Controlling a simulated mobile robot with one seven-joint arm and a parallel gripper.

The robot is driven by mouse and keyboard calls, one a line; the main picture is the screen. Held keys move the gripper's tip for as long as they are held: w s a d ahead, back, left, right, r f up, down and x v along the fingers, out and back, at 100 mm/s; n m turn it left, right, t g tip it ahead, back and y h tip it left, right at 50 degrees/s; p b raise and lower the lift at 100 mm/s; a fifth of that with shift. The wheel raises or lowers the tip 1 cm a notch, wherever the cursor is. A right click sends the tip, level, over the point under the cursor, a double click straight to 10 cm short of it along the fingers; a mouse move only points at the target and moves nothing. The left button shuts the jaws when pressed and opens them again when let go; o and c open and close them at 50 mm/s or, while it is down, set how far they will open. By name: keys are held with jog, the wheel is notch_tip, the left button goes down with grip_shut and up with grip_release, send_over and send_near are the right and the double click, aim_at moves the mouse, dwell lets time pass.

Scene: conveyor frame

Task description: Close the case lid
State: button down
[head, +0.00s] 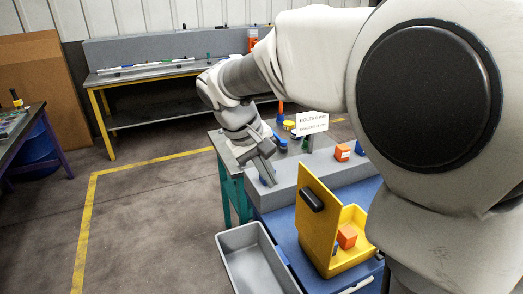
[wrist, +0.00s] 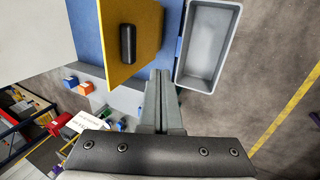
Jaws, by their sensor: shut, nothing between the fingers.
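The yellow case (head: 352,262) sits on the blue work surface, with its lid (head: 318,228) standing up, open. A black handle (head: 311,200) is on the lid's outer face. An orange cube (head: 347,237) lies inside the case. My gripper (head: 267,178) is shut and empty, beyond and to the left of the lid, apart from it. In the wrist view my gripper (wrist: 160,74) points toward the space beside the lid (wrist: 145,60) and its handle (wrist: 128,43). The case's inside is hidden there by the lid.
A grey open bin (head: 222,240) stands left of the case; it also shows in the wrist view (wrist: 180,50). A grey raised ledge (head: 285,192) runs behind the case. A white sign (head: 312,123) and an orange block (head: 342,152) are farther back. Floor to the left is clear.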

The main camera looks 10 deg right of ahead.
jog(key=w+d+f, duration=0.2)
jog(key=d+f, duration=0.5)
jog(key=f, duration=0.1)
jog(key=shift+w+f, duration=0.15)
jog(key=shift+d+p, duration=0.15)
jog(key=shift+p, duration=0.15)
